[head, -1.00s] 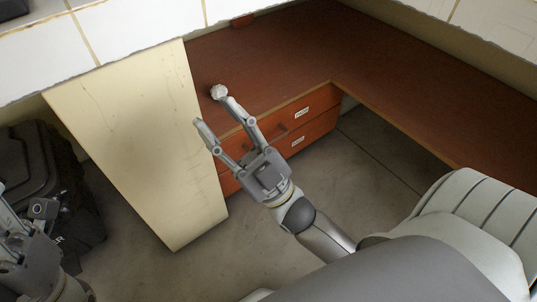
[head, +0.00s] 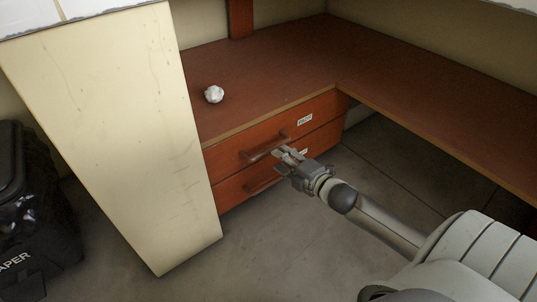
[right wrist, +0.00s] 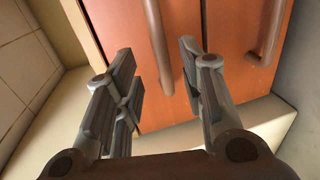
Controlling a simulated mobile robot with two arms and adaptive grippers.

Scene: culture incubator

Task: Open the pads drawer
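Two stacked red-brown drawers sit under the desk; the upper drawer (head: 236,145) and the lower drawer (head: 232,190) are both closed. Each has a bar handle. The upper label (head: 305,119) is too small to read and the lower one is partly hidden, so I cannot tell which is the pads drawer. My right gripper (head: 281,152) is at the right part of the upper handle (head: 262,147). In the right wrist view its fingers (right wrist: 160,85) are open, with the upper handle (right wrist: 158,45) between them, not visibly gripped. My left gripper is out of view.
A crumpled white ball (head: 214,94) lies on the red-brown desktop (head: 270,65). A cream panel (head: 110,140) stands left of the drawers, with a black bag (head: 35,220) beyond it. The lower handle (head: 262,184) is close below. The floor before the drawers is clear.

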